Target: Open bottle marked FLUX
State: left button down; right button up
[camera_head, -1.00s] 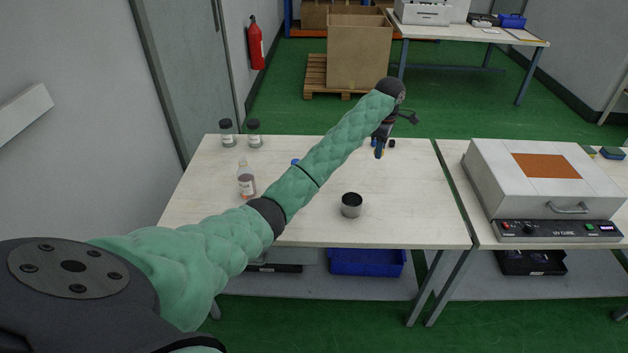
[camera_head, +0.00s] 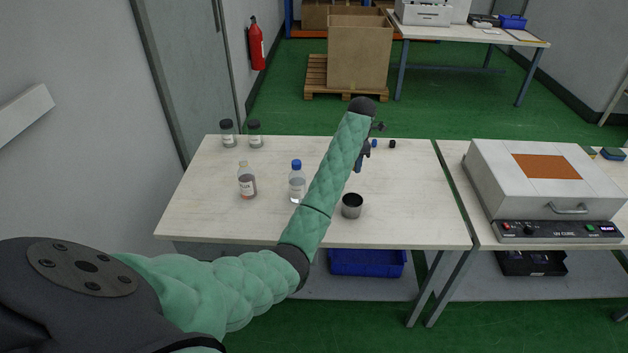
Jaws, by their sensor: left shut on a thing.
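An open-necked bottle (camera_head: 247,183) with reddish-brown contents and a pale label stands upright at the left of the near table. A clear bottle with a blue cap (camera_head: 297,182) stands to its right. The labels are too small to read, so I cannot tell which is marked FLUX. My left gripper (camera_head: 361,160) is over the middle of the table, to the right of both bottles and apart from them. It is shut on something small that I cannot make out. My right gripper is out of view.
A small blue piece (camera_head: 374,143) and a black one (camera_head: 392,144) lie at the back. Two dark-lidded jars (camera_head: 227,134) (camera_head: 255,134) stand back left. A UV CURE box (camera_head: 545,180) is at right.

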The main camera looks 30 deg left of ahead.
pick_arm(q)
jog(key=shift+d+f, duration=0.1)
jog(key=shift+f, duration=0.05)
jog(key=shift+s+a+f+n, duration=0.2)
jog(key=shift+s+a+n, duration=0.1)
jog(key=shift+n, duration=0.1)
jog(key=shift+s+a+f+n, duration=0.1)
jog(key=shift+s+f+n, duration=0.05)
jog(key=shift+n, duration=0.75)
jog(key=shift+f, duration=0.1)
pick_arm(e)
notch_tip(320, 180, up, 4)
jog(key=b, duration=0.2)
pick_arm(q)
jog(key=a+f+p, duration=0.1)
jog(key=a+f, duration=0.1)
jog(key=a, duration=0.2)
jog(key=a+f+p, duration=0.1)
jog(key=a+f, duration=0.1)
jog(key=a, duration=0.1)
jog(key=a+f+p, duration=0.1)
jog(key=a+f, duration=0.1)
jog(key=a, duration=0.2)
jog(key=shift+s+a+f, duration=0.3)
jog(key=shift+s, duration=0.05)
jog(key=shift+f+p, duration=0.95)
jog(key=shift+f, duration=1.2)
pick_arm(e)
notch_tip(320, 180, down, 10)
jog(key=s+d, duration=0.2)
